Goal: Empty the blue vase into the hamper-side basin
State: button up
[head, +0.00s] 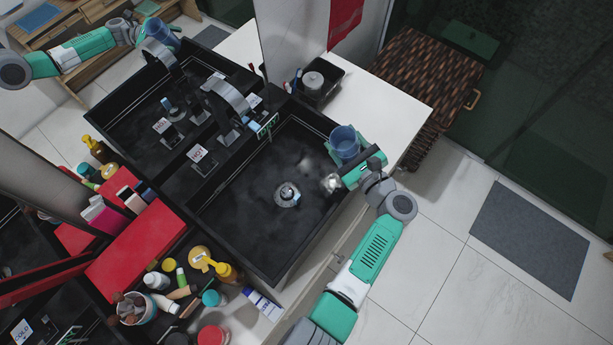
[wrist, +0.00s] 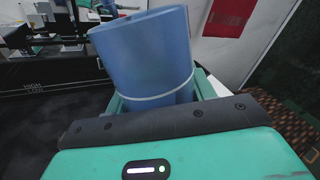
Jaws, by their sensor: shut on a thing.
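The blue vase (head: 345,143) is translucent and is held in my gripper (head: 352,165). In the head view it appears at the right rim of the black hamper-side basin (head: 240,215), by the white counter. In the wrist view the vase (wrist: 145,55) stands between the green fingers, leaning a little left, with a pale band around its lower part. My gripper (wrist: 155,100) is shut on it. I cannot make out what is inside the vase. The basin's round drain (head: 287,195) is in view, and a pale glint shows near the gripper.
A grey tap (head: 228,103) stands behind the basin. A black tray (head: 318,82) sits on the counter. Bottles and jars, including a yellow pump bottle (head: 225,270), crowd the lower left. The woven hamper (head: 425,85) stands right. A mirror reflects my arm.

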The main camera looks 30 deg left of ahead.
jog(key=shift+s+a+f+n+b, duration=0.2)
jog(key=shift+s+f+n+b, duration=0.15)
jog(key=shift+n, duration=0.35)
jog(key=shift+s+a+r+n+p, duration=0.1)
jog(key=shift+a+r+n+p, duration=0.05)
jog(key=shift+r+n+p, duration=0.2)
jog(key=shift+s+a+r+n+h, duration=0.2)
jog(key=shift+n+h, duration=0.1)
jog(key=shift+n, duration=0.25)
jog(key=shift+f+b, duration=0.3)
jog(key=shift+f+n+b, duration=0.1)
jog(key=shift+n+b, duration=0.35)
jog(key=shift+n, duration=0.35)
jog(key=shift+r, duration=0.2)
jog(key=shift+w+d+r+n, duration=0.15)
jog(key=shift+r+n, duration=0.25)
jog(key=shift+n, duration=0.3)
jog(key=shift+f+n+h+b, duration=0.25)
jog(key=shift+n+b, duration=0.55)
jog(key=shift+b, duration=0.05)
jog(key=shift+f+n+h+b, duration=0.2)
jog(key=shift+n+h+b, duration=0.05)
jog(key=shift+n+b, duration=0.6)
jog(key=shift+s+a+f+n+t+b, duration=0.2)
jog(key=shift+s+a+n+t+b, duration=0.1)
jog(key=shift+s+a+n+b, duration=0.25)
